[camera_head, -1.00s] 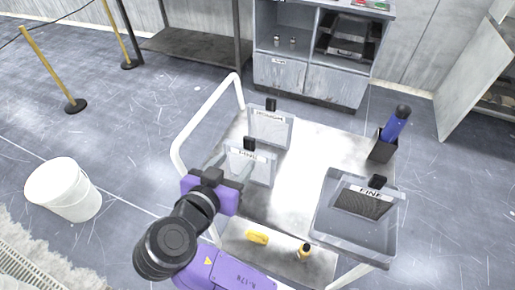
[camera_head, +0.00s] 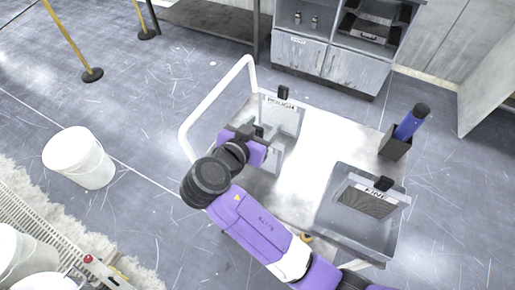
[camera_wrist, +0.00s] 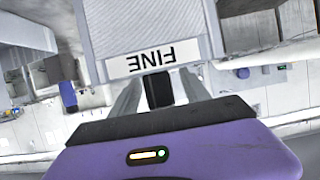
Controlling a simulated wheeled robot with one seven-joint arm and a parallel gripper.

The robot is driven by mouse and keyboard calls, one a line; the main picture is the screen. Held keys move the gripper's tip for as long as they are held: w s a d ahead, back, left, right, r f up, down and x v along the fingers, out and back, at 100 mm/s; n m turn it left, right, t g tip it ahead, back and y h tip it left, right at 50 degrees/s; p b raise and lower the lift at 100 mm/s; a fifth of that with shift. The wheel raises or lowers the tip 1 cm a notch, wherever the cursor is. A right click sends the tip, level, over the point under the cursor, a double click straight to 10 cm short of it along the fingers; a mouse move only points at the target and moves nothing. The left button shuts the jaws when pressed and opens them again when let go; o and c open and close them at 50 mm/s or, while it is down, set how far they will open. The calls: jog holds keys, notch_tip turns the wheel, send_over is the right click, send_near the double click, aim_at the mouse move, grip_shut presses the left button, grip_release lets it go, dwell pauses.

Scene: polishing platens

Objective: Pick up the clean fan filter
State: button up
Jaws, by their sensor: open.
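A grey, finely ridged filter panel (camera_wrist: 150,28) with a white FINE label, upside down in the wrist view, is straight ahead of my gripper (camera_wrist: 157,90). Its black tab (camera_wrist: 158,90) sits between the two fingers, which are apart. In the head view my gripper (camera_head: 256,138) is over this panel at the cart's left side and hides most of it. A second FINE-labelled filter (camera_head: 368,200), with a dark mesh, leans in a clear grey bin at the cart's right. I see no label saying clean or fan.
A ROUGH-labelled panel (camera_head: 282,113) stands just behind my gripper on the cart (camera_head: 315,150). A blue-handled tool stands in a black holder (camera_head: 394,144) at the right. The cart's white handrail (camera_head: 187,142) curves close on the left. The cart's middle is clear.

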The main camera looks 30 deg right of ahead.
jog(key=shift+w+d+f, duration=0.1)
jog(key=shift+d+f, duration=0.05)
grip_shut()
dwell(1.4)
